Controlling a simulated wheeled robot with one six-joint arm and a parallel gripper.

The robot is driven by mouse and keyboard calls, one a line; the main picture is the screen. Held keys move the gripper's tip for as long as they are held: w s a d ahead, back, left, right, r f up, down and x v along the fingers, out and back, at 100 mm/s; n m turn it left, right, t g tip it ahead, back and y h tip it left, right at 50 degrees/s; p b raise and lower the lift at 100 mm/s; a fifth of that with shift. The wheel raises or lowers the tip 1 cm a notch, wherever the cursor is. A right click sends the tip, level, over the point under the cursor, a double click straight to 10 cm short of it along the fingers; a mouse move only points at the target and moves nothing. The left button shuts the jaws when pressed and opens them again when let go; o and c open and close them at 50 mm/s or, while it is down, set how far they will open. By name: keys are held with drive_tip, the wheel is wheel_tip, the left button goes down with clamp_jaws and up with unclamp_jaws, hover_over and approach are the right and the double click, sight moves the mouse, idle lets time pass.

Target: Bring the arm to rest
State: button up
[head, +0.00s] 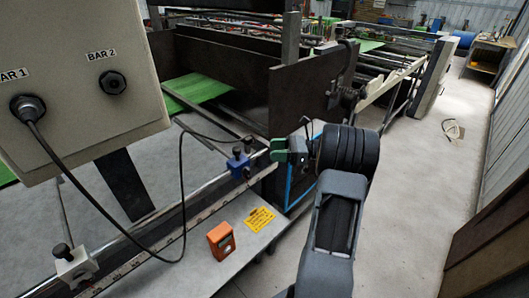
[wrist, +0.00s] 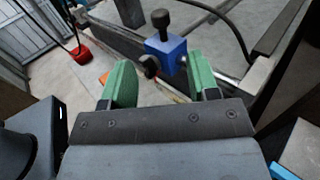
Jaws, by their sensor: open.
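My gripper (wrist: 163,84) is open, with its two green fingers apart. It also shows in the head view (head: 281,150), at the end of my dark arm. A blue clamp block (wrist: 166,52) with black knobs sits on a rail just ahead of the fingers, between them in the wrist picture. In the head view the blue block (head: 238,164) is just left of my gripper. I cannot tell whether a finger touches it. Nothing shows held in the jaws.
A grey box (head: 75,70) labelled BAR 1 and BAR 2 stands at the left, its black cable (head: 182,200) looping toward the blue block. An orange device (head: 221,240) and a yellow label (head: 259,219) lie on the ledge below. Floor at the right is mostly clear.

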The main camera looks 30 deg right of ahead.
drive_tip(key=shift+s+d, duration=0.2)
drive_tip(key=shift+d, duration=0.15)
idle(0.4)
drive_tip(key=s+a+f+n+g+h, duration=0.7)
drive_tip(key=s+f+n+h, duration=0.1)
drive_tip(key=f+n, duration=0.1)
drive_tip(key=s+a+r+n+t+h, duration=0.2)
drive_tip(key=s+a+r+n+h, duration=0.5)
drive_tip(key=a+n, duration=0.5)
wheel_tip(320, 180, up, 2)
drive_tip(key=s+n, duration=0.2)
drive_tip(key=shift+s+a+n+h, duration=0.15)
drive_tip(key=shift+s+n+h, duration=0.2)
drive_tip(key=shift+n+h, duration=0.05)
drive_tip(key=shift+r, duration=0.1)
